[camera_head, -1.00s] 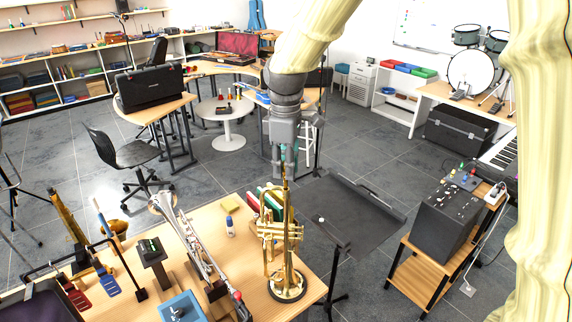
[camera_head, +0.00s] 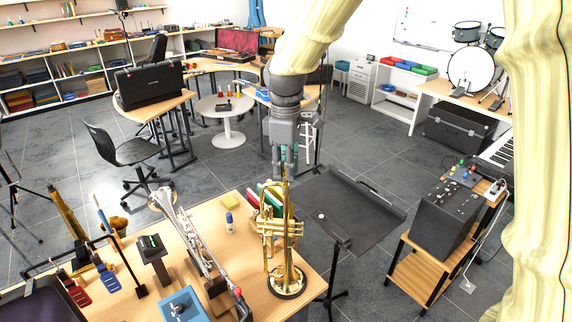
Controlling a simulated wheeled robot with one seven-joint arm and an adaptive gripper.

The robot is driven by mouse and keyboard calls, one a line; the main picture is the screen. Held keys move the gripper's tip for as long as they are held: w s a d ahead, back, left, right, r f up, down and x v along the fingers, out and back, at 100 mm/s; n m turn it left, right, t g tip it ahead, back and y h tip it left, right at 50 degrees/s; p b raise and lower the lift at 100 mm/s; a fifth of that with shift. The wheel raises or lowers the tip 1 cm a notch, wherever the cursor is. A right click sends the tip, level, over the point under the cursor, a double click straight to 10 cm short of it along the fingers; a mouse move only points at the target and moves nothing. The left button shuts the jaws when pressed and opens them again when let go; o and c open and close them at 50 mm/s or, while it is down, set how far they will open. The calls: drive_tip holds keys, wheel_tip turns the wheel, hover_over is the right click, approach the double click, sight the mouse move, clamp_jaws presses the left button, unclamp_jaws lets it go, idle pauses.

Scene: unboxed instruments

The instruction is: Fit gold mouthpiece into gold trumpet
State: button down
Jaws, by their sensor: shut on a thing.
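The gold trumpet (camera_head: 285,235) stands upright on a dark round base near the right end of the wooden table, with its leadpipe end pointing up. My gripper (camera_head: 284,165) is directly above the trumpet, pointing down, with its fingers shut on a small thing. That is likely the gold mouthpiece, but the fingers hide most of it. A thin gold piece shows just under the fingertips, in line with the trumpet's top. I cannot tell whether the mouthpiece touches or sits inside the trumpet.
A silver instrument (camera_head: 190,235) lies on a stand left of the trumpet. A blue glue-like bottle (camera_head: 229,222), red and green books (camera_head: 268,197) and a blue box (camera_head: 182,304) are on the table (camera_head: 245,270). A black music stand (camera_head: 345,210) is close on the right.

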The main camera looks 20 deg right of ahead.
drive_tip(key=shift+f, duration=0.25)
drive_tip(key=c, duration=1.2)
unclamp_jaws()
wheel_tip(320, 180, up, 12)
